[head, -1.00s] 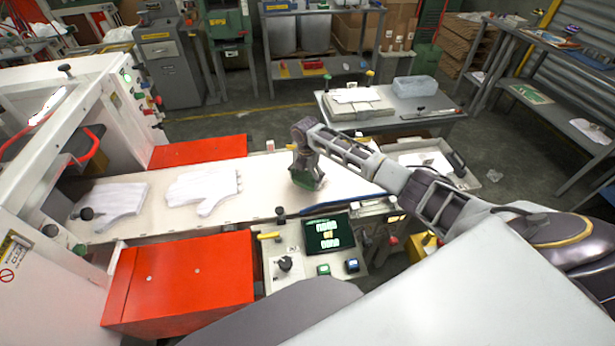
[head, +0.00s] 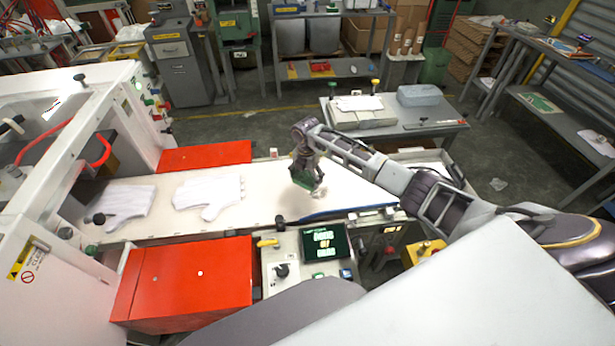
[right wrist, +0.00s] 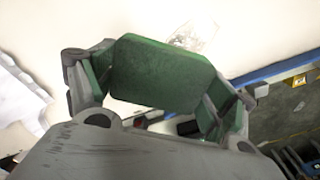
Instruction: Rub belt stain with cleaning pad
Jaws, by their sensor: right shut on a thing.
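My right gripper (head: 305,168) is over the white belt (head: 262,194), shut on a green cleaning pad (head: 303,181). In the right wrist view the pad (right wrist: 160,75) is a flat green block held between the two fingers (right wrist: 158,95). A faint greyish stain (head: 318,193) shows on the belt just right of the pad's lower edge. The stain also shows in the right wrist view (right wrist: 196,37), beyond the pad's upper edge. I cannot tell whether the pad touches the belt. My left gripper is not in view.
Two white gloves (head: 208,192) lie on the belt to the left. A control panel with a screen (head: 325,242) and a red box (head: 190,280) stand at the belt's near side. A blue strip (head: 350,212) runs along the belt's near edge. A grey table (head: 400,118) stands behind.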

